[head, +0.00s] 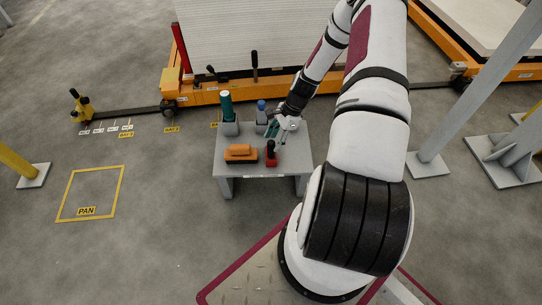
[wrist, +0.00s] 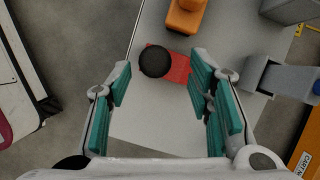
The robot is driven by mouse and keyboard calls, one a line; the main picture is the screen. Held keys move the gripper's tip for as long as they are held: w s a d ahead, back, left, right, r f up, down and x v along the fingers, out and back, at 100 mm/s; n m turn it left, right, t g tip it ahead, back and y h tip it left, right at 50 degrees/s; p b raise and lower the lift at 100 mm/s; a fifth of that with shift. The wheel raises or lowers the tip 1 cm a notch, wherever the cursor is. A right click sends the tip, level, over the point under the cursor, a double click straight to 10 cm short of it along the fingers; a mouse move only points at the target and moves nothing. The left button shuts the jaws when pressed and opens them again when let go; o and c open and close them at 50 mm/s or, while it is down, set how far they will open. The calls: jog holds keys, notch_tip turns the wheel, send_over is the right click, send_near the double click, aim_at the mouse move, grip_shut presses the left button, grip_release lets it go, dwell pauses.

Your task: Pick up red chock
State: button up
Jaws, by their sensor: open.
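The red chock (head: 271,160) stands near the front of the small grey table (head: 220,161), with a black round knob on top. In the wrist view the red chock (wrist: 180,67) lies ahead of the fingertips, between their lines and nearer the right finger, with its black knob facing the camera. My gripper (head: 281,131) is above the table, just behind and to the right of the chock in the head view. In the wrist view my gripper (wrist: 160,80) has its teal-padded fingers wide apart with nothing between the pads.
An orange block-like tool (head: 240,153) sits left of the chock. A dark green cylinder (head: 227,106) and a blue-topped item (head: 261,106) stand in grey holders at the table's back. An orange gantry frame (head: 205,97) runs behind the table.

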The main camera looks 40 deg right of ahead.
aim_at(269, 150)
jog(key=shift+a+b+x, duration=0.15)
jog(key=shift+b+x, duration=0.55)
jog(key=shift+x, duration=0.8)
jog(key=shift+a+b+x, duration=0.15)
jog(key=shift+b+x, duration=0.55)
jog(key=shift+x, duration=0.75)
jog(key=shift+s+r, duration=0.15)
grip_shut()
